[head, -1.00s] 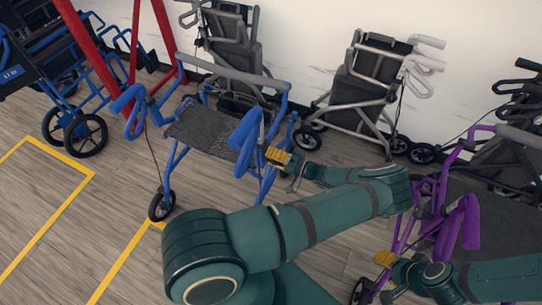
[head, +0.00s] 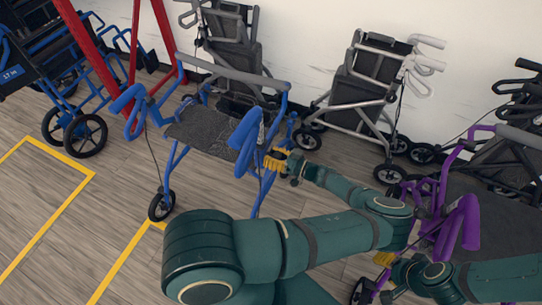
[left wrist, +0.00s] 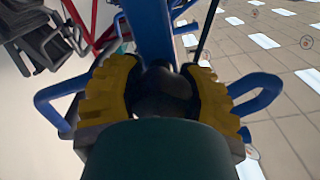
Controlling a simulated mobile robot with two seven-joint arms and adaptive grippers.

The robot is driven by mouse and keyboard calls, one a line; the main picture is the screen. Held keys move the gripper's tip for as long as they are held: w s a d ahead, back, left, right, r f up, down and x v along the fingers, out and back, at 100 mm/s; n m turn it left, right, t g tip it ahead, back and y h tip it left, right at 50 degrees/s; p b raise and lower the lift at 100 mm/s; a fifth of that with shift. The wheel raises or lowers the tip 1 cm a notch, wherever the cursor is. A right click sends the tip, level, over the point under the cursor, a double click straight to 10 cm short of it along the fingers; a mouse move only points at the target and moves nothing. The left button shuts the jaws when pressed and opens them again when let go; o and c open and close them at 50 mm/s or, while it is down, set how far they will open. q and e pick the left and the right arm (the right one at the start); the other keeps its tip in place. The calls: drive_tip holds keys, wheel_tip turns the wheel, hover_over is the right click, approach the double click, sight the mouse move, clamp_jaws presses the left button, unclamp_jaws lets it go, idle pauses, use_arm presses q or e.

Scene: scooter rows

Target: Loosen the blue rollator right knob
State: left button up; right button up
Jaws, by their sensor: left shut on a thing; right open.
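The blue rollator (head: 208,136) stands left of centre in the head view, with a dark seat and blue handles. My left gripper (head: 272,161) is at the rollator's right-hand side, just below its right handle (head: 246,135). In the left wrist view its yellow fingers (left wrist: 160,95) are shut on a dark round knob (left wrist: 162,90) in front of a blue frame tube (left wrist: 150,30). The fingers and wrist hide part of the knob. My right gripper (head: 384,259) is low, beside the purple rollator, open, with its fingers partly hidden by my arm.
The purple rollator (head: 461,222) stands at the right, close to my right arm. Grey folded rollators (head: 368,85) stand along the white wall. A blue wheelchair (head: 40,75) and red posts (head: 95,60) are at the left. The floor with yellow lines (head: 60,220) is clear at lower left.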

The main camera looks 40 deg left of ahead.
use_arm(q)
drive_tip(key=n, duration=0.5)
drive_tip(key=shift+w+d, duration=0.2)
idle(0.3)
drive_tip(key=o, duration=1.3)
drive_tip(key=shift+d+r, duration=0.1)
drive_tip(key=shift+d, duration=0.05)
drive_tip(key=shift+s, duration=0.1)
drive_tip(key=v, duration=1.1)
drive_tip(key=shift+d, duration=0.35)
